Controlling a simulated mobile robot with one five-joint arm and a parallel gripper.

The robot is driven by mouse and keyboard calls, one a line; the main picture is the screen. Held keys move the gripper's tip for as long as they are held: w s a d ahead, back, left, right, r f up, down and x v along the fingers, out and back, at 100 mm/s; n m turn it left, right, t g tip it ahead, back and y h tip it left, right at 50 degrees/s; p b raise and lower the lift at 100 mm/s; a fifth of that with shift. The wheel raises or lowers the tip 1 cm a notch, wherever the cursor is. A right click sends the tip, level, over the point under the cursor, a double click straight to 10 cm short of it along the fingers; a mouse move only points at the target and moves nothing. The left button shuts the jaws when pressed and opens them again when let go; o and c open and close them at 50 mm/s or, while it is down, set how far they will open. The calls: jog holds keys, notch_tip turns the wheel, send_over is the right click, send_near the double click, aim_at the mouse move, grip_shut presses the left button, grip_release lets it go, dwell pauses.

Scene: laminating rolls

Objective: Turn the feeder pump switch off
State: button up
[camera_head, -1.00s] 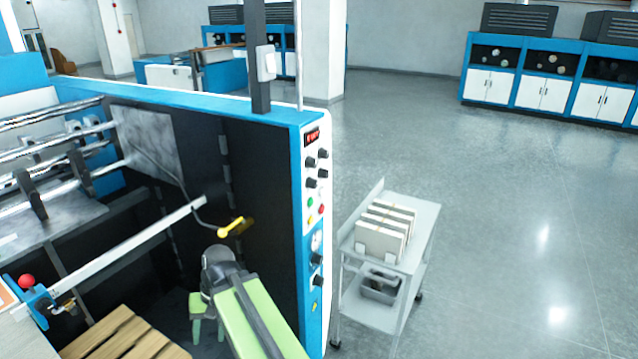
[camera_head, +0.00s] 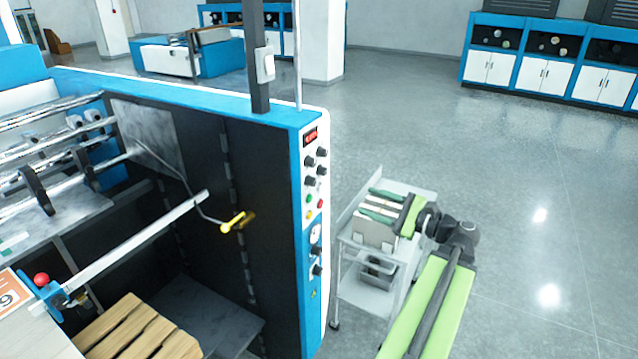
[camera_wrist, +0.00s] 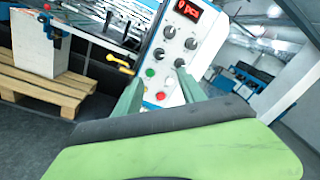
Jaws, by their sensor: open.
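The machine's white control panel (camera_head: 314,215) is on the narrow blue-edged end of the machine in the head view. It also fills the upper middle of the wrist view (camera_wrist: 205,45), with a red-lit display (camera_wrist: 187,10), several dark knobs (camera_wrist: 191,43), a green button (camera_wrist: 150,72) and a red button (camera_wrist: 160,96). I cannot read which control is the feeder pump switch. My gripper (camera_head: 380,203) is right of the panel, in front of the small cart. In the wrist view its two green fingers (camera_wrist: 161,73) are apart, pointing at the panel, with nothing held.
A grey cart (camera_head: 365,290) with upright boxes stands right of the machine, close to my arm. A crank with a yellow handle (camera_head: 231,222) juts from the machine's side. A wooden pallet (camera_head: 135,330) lies at lower left. Floor at right is open.

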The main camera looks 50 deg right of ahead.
aim_at(315, 183)
jog(key=w+a, duration=0.1)
jog(key=w, duration=0.4)
jog(key=w+a, duration=0.1)
jog(key=w, duration=0.5)
jog(key=w+a, duration=0.1)
jog(key=w, duration=0.5)
jog(key=shift+w, duration=0.1)
grip_shut()
